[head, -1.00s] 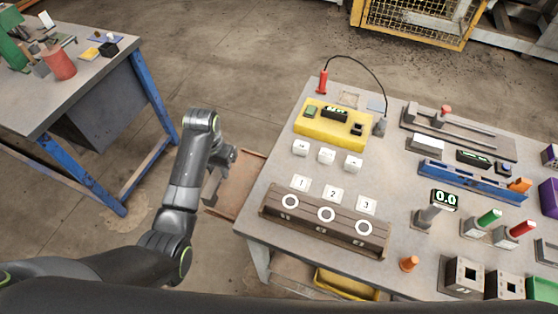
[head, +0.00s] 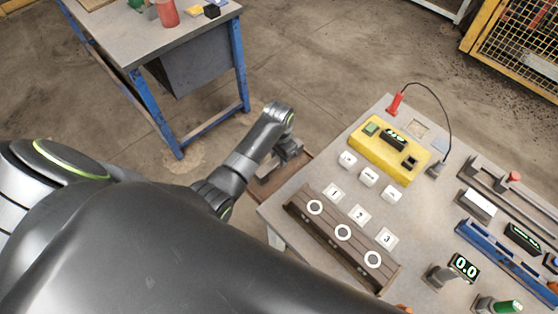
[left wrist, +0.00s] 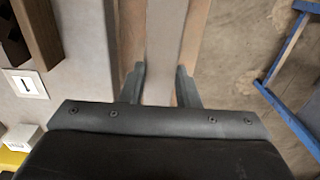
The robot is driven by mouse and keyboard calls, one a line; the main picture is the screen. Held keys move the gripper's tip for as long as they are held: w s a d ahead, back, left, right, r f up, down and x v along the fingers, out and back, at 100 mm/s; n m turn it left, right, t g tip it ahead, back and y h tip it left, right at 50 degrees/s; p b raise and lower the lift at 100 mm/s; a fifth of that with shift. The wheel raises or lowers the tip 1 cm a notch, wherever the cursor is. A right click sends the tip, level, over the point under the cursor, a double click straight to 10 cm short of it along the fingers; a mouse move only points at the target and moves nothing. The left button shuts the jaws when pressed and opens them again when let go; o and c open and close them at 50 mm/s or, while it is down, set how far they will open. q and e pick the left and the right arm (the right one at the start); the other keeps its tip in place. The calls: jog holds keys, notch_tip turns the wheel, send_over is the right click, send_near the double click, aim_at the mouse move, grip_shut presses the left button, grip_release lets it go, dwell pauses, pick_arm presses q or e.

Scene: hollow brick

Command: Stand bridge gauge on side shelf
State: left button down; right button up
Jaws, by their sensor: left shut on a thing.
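My left gripper (head: 287,153) is at the left edge of the workbench, over the brown side shelf (head: 296,176). In the left wrist view, its two fingers (left wrist: 161,85) are shut on a flat grey bar, which I take to be the bridge gauge (left wrist: 166,40). The bar runs away from the fingers, with brown shelf surface (left wrist: 196,40) showing on both sides of it. In the head view, the arm and gripper hide most of the gauge. I cannot tell whether its foot touches the shelf. My right gripper is not in view.
Another bench with blue legs (head: 237,65) stands at the upper left. Bare floor lies between the benches.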

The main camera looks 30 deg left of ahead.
aim_at(278, 158)
pick_arm(q)
notch_tip(278, 158, down, 2)
jog(key=shift+f, duration=0.55)
jog(key=shift+f, duration=0.15)
jog(key=c, duration=1.4)
grip_release()
jog(key=o, duration=0.3)
jog(key=shift+r, duration=0.6)
notch_tip(278, 158, up, 11)
jog(key=shift+r+b, duration=0.1)
jog(key=shift+b, duration=0.3)
